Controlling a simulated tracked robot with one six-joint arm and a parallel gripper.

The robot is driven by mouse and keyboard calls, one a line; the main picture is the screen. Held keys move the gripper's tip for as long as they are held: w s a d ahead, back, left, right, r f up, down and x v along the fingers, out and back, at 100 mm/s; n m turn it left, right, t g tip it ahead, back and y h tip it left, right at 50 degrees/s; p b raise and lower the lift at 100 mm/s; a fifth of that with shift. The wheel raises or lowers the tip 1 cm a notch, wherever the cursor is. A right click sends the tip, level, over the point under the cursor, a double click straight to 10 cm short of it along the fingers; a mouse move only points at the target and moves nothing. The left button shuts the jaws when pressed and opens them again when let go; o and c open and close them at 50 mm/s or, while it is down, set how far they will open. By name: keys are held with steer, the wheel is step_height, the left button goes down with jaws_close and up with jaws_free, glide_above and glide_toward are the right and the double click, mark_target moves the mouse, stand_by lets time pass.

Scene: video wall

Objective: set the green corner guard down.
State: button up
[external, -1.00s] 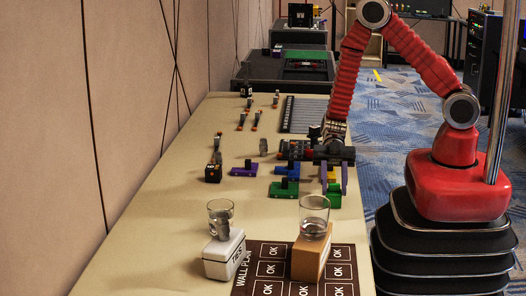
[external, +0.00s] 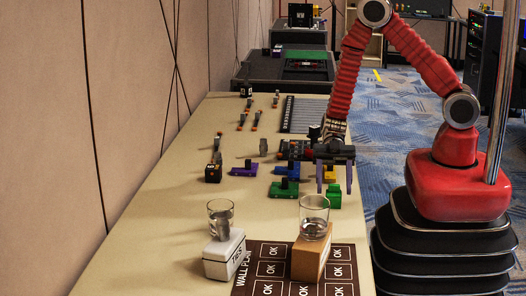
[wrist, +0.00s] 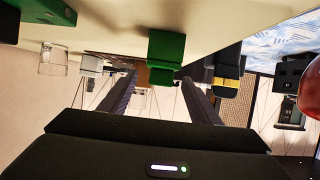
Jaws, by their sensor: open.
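The green corner guard (external: 334,198) sits on the table near its right edge, apart from the other parts. My gripper (external: 335,188) is open around and just above it, one finger to each side, with nothing held. In the wrist view the green guard (wrist: 166,48) shows between and beyond the fingertips (wrist: 159,78), with a gap at each side. I cannot tell exactly how far the fingertips are above the table.
Another green piece (external: 284,189) lies to the left, with a blue one (external: 287,169) behind it and a purple one (external: 243,169) farther left. A yellow piece (external: 329,174) is behind the fingers. Glasses (external: 314,215) stand on blocks in front.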

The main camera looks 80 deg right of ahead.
steer(key=shift+r, duration=4.6)
